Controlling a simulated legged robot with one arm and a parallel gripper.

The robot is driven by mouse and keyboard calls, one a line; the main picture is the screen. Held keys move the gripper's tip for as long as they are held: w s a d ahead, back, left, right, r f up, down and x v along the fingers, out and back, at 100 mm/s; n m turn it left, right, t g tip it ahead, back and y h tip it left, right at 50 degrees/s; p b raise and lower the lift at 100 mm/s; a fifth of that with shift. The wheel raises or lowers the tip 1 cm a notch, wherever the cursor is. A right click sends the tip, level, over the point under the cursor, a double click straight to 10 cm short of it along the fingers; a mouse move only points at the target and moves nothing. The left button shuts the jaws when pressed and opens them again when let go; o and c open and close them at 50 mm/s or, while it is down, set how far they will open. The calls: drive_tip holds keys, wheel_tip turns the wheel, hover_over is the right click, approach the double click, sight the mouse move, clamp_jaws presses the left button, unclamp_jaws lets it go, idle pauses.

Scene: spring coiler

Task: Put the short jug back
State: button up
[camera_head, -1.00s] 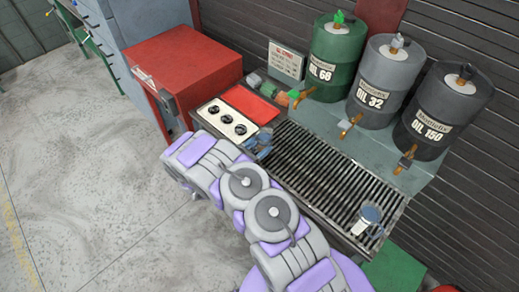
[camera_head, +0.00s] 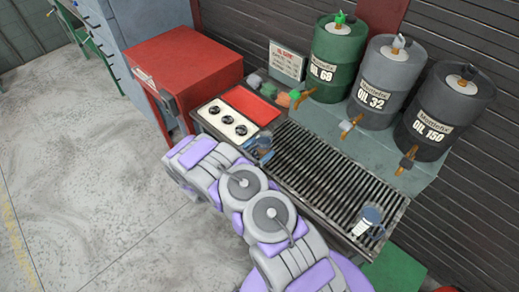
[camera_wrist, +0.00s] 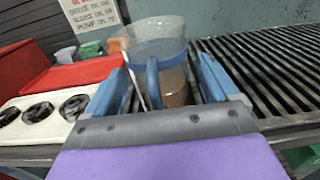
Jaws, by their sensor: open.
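A clear jug (camera_wrist: 172,55) with a blue band and blue handle stands upright at the left end of the slatted grate. It also shows in the head view (camera_head: 263,146), partly behind my arm. My gripper (camera_wrist: 162,82) is open, with one blue finger on each side of the jug's handle. I cannot tell whether a finger touches the jug. A second jug (camera_head: 370,219) with a blue rim and a white label stands at the right end of the grate. I cannot tell which jug is shorter.
Green (camera_head: 336,62), grey (camera_head: 376,88) and black (camera_head: 440,112) oil drums with taps stand behind the grate (camera_head: 325,172). A cream panel (camera_head: 228,122) with three black round pieces and a red tray (camera_head: 252,105) lie to the left. A red cabinet (camera_head: 190,65) stands beyond.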

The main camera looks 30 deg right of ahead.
drive_tip(key=p+v, duration=0.2)
drive_tip(key=v, duration=1)
drive_tip(key=s+d+r+m+g+y, duration=0.1)
drive_tip(key=s+d+r+m+g, duration=0.3)
drive_tip(key=r, duration=0.4)
drive_tip(key=s+d+r+m+g+y, duration=0.2)
drive_tip(key=s+r+m+g, duration=0.25)
drive_tip(key=s+r, duration=0.2)
drive_tip(key=s+d+r+m+g+y, duration=0.1)
drive_tip(key=s+d+r+m+g, duration=0.25)
drive_tip(key=r+m, duration=0.35)
drive_tip(key=s+a+r+m+t+y, duration=0.2)
drive_tip(key=s+a+y, duration=0.4)
drive_tip(key=s, duration=0.4)
drive_tip(key=s+a+r+m+t+y, duration=0.2)
drive_tip(key=s+a+r+m+y, duration=0.2)
drive_tip(key=s+a+r+y, duration=0.3)
drive_tip(key=shift+s, duration=2.05)
drive_tip(key=shift+r+m, duration=0.1)
drive_tip(key=shift+m, duration=0.15)
